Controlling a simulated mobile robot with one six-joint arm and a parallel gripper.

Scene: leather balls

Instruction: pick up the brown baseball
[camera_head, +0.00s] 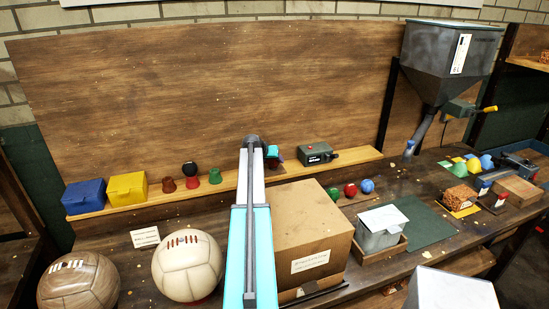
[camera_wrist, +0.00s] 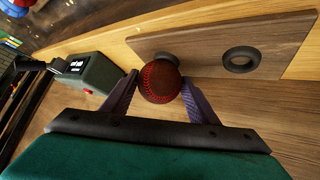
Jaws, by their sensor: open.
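The brown baseball (camera_wrist: 160,80) is a dark reddish-brown ball with red stitching in the wrist view. It sits in front of a dark ring on a wooden board (camera_wrist: 208,42). My gripper (camera_wrist: 160,78) is open, with one purple-grey finger on each side of the ball. I cannot tell whether either finger touches it. In the head view, my arm rises in front of the shelf and hides the ball; only part of the gripper (camera_head: 273,155) shows there.
A grey-green device (camera_wrist: 90,74) lies close left of the fingers; it also stands on the shelf in the head view (camera_head: 316,154). A second ring (camera_wrist: 241,59) is empty. A cardboard box (camera_head: 300,225) and large balls (camera_head: 187,265) stand near my arm.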

